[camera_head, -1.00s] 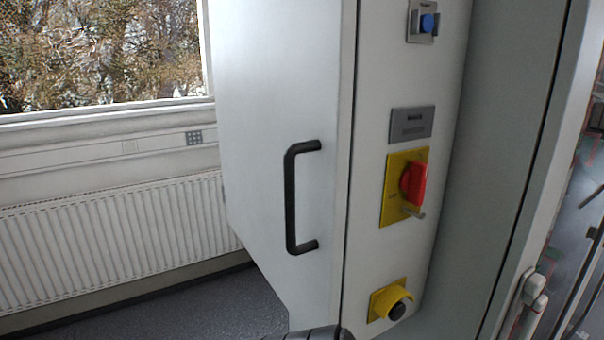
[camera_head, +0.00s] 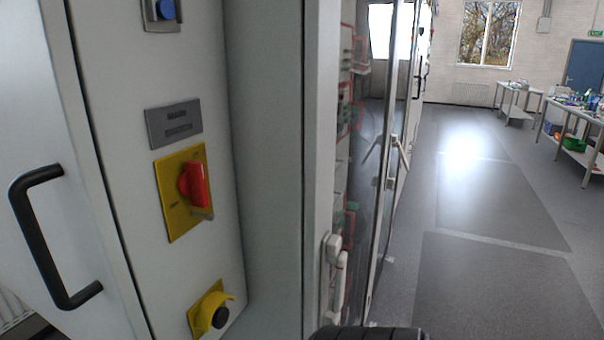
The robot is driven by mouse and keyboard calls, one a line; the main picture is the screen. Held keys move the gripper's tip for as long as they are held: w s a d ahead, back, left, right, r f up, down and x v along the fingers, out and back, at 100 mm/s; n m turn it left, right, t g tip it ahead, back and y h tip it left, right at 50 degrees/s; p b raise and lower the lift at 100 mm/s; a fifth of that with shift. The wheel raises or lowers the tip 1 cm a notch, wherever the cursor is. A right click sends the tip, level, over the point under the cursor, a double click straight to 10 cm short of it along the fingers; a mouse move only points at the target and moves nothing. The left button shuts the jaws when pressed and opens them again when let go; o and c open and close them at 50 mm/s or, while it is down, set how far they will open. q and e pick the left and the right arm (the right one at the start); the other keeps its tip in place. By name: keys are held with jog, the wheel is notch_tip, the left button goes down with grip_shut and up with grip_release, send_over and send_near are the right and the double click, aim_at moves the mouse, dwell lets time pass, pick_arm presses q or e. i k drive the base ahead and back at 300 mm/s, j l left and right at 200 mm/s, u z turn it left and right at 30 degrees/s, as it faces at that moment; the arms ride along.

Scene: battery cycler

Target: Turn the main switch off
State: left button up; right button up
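The main switch is a red rotary handle (camera_head: 195,185) on a yellow plate (camera_head: 173,215), on the cabinet's light grey front panel, left of centre. The handle's grip stands roughly upright. A grey label (camera_head: 174,124) is directly above, with text that seems to read MAIN. Neither gripper can be made out, and nothing touches the switch. A dark ribbed part at the bottom edge looks like my own body.
A blue button (camera_head: 165,9) is above the label. A black button in a yellow shroud (camera_head: 215,312) is below the switch. A black door handle (camera_head: 42,240) juts out at left. A glazed cabinet door (camera_head: 385,180) stands at centre. Open floor (camera_head: 490,210) and tables lie right.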

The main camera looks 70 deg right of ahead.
aim_at(191, 183)
jog(key=z, duration=1.7)
